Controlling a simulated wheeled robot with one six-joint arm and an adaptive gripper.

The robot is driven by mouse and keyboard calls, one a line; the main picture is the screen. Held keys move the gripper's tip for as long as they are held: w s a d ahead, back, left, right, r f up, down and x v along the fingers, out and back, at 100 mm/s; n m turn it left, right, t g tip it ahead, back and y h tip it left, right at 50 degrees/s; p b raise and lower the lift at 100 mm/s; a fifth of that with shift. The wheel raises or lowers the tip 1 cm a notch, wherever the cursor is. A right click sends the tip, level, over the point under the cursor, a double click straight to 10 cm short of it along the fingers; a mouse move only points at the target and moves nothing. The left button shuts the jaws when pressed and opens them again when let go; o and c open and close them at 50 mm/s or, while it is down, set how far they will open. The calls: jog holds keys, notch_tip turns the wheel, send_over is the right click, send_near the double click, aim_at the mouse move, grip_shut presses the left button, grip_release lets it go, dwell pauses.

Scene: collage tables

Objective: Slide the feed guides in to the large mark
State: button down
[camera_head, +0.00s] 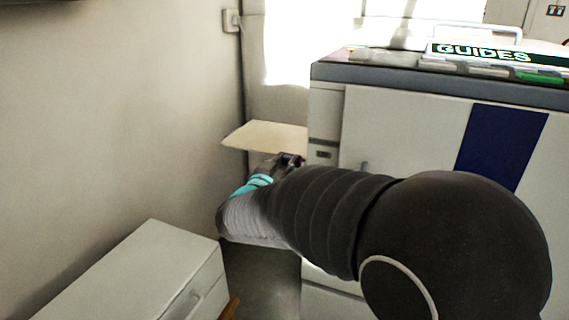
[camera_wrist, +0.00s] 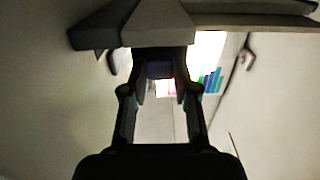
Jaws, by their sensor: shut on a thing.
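The side feed tray (camera_head: 262,136) is a pale flat sheet-like shelf sticking out left from the big copier (camera_head: 400,125). My gripper (camera_head: 291,160) is at the tray's near edge, close to the copier's side; my arm hides much of it. In the wrist view my gripper (camera_wrist: 160,80) has its fingers shut on a small dark bluish block (camera_wrist: 159,69), seemingly a feed guide, under a wide pale piece (camera_wrist: 157,25). The other guide and the large mark cannot be made out.
A GUIDES sign (camera_head: 484,53) and several flat pieces lie on the copier top. A white cabinet (camera_head: 150,270) stands at lower left. The wall (camera_head: 110,120) is left of the tray. Some floor shows between cabinet and copier.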

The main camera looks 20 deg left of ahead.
aim_at(286, 161)
jog(key=shift+w+d+p, duration=0.15)
jog(key=shift+w+p, duration=0.5)
jog(key=shift+w, duration=0.85)
jog(key=c, duration=0.9)
grip_release()
jog(key=shift+s, duration=0.1)
jog(key=s, duration=0.8)
jog(key=s+a, duration=0.1)
jog(key=s, duration=0.3)
jog(key=shift+w, duration=0.1)
